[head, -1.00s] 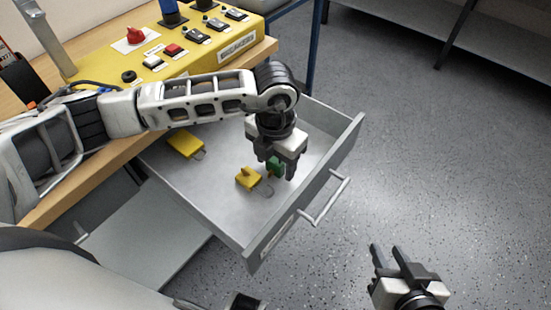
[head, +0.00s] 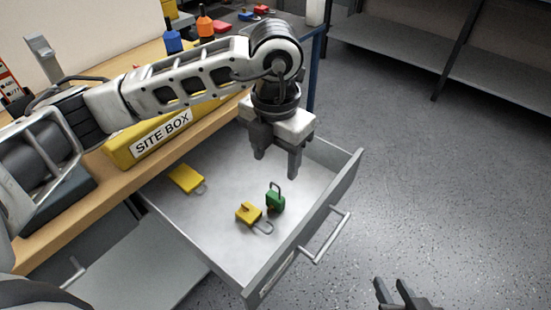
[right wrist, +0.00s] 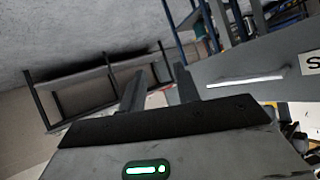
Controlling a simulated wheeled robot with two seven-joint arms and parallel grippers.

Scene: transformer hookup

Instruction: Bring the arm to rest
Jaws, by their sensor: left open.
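My left gripper (head: 276,166) is open and empty in the head view. It hangs fingers down above the open drawer (head: 350,175). Below it in the drawer are a green padlock (head: 275,201), a yellow padlock (head: 248,212) and another yellow padlock (head: 185,178). The green padlock stands apart from the fingers. My right gripper (head: 393,293) shows only its fingers at the bottom edge, over the floor. Its two fingers are apart in the right wrist view (right wrist: 160,85), with nothing between them.
A yellow site box (head: 125,158) stands on the wooden workbench (head: 72,205) behind my left arm. The drawer's handle (head: 328,238) sticks out at the front. Grey shelves (head: 480,55) stand at the far right. The floor (head: 430,190) between is clear.

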